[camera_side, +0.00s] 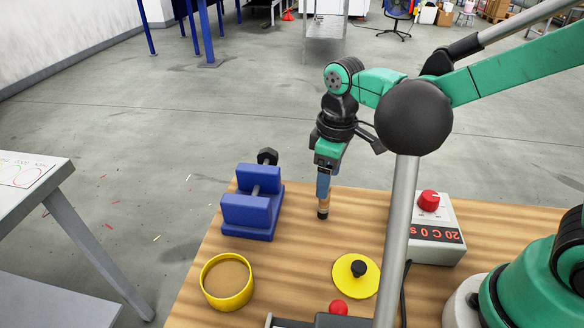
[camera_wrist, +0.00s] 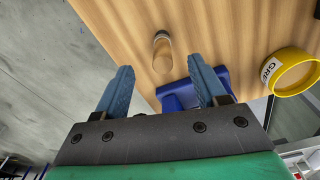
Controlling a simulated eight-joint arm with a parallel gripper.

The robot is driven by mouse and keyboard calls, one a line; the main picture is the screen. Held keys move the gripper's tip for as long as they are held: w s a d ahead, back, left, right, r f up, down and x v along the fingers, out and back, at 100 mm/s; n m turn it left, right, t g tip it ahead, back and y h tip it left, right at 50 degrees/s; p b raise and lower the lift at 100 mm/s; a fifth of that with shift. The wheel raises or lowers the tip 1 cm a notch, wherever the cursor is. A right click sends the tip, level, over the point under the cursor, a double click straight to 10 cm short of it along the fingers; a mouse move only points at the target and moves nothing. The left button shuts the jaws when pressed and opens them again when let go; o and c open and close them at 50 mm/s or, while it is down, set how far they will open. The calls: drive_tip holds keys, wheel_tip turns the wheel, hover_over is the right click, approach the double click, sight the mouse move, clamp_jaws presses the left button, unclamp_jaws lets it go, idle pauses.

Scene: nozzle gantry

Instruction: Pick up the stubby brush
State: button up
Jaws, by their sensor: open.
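The stubby brush (camera_side: 323,211) stands on the wooden table, with a tan upper part and a dark lower part. In the wrist view the brush (camera_wrist: 162,52) shows between and beyond the fingertips, with its tan end toward me. My gripper (camera_side: 323,193) points down right over the brush in the side view, its blue fingers close to the brush's top. In the wrist view my gripper (camera_wrist: 160,75) is open, with a wide gap and nothing held. I cannot tell whether the fingertips overlap the top of the brush in height.
A blue cradle (camera_side: 249,214) holding a dark rod stands left of the brush. A yellow tub (camera_side: 204,284) of tan grease, a yellow lid (camera_side: 342,283) with a black knob, and a control box (camera_side: 440,220) with a red knob surround it. Bare wood lies around the brush.

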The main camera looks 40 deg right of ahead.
sight(324, 202)
drive_tip(key=shift+w+a+f, duration=0.15)
drive_tip(key=shift+f, duration=3.15)
drive_tip(key=shift+c, duration=0.2)
clamp_jaws()
